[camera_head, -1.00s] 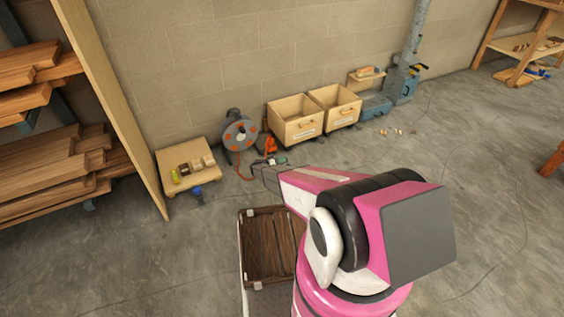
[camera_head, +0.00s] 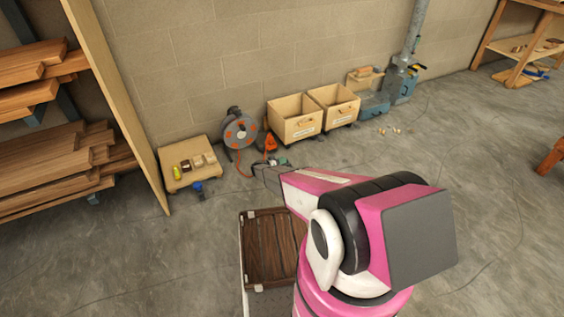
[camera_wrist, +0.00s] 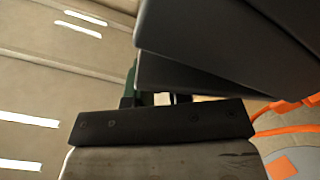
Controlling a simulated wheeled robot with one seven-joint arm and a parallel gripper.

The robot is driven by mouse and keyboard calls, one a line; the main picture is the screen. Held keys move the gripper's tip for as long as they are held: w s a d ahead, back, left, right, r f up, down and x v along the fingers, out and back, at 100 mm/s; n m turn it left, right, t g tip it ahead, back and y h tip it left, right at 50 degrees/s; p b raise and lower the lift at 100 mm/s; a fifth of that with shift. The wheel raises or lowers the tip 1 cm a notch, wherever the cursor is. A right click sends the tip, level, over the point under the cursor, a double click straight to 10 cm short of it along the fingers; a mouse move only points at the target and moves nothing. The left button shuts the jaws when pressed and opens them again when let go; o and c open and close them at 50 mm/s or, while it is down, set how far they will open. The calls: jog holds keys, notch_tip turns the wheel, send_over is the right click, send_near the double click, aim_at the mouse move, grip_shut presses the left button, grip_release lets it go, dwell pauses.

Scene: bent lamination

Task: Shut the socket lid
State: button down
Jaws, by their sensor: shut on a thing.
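The cable reel (camera_head: 240,132), grey with orange spots, stands on the floor by the wall. It shows at the right edge of the wrist view (camera_wrist: 285,140). My gripper (camera_head: 264,168) is low, just in front and to the right of the reel. In the wrist view its dark fingers (camera_wrist: 150,98) are shut on a small dark green part (camera_wrist: 131,82), mostly hidden between them. I cannot tell whether this part is the socket lid. The socket and the lid's angle cannot be made out.
A low wooden platform (camera_head: 172,184) with small items stands left of the reel. Two wooden bins (camera_head: 296,127) stand to its right. A dark wooden-topped cart (camera_head: 262,250) is in front, beside my arm. Open floor (camera_head: 490,190) lies to the right.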

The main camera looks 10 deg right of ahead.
jog(key=c, duration=1.2)
grip_release()
jog(key=shift+s+r, duration=0.15)
jog(key=shift+s, duration=0.4)
jog(key=shift+w, duration=0.25)
jog(key=shift+a, duration=0.1)
jog(key=v, duration=1)
jog(key=shift+a, duration=0.25)
jog(key=shift+s, duration=0.2)
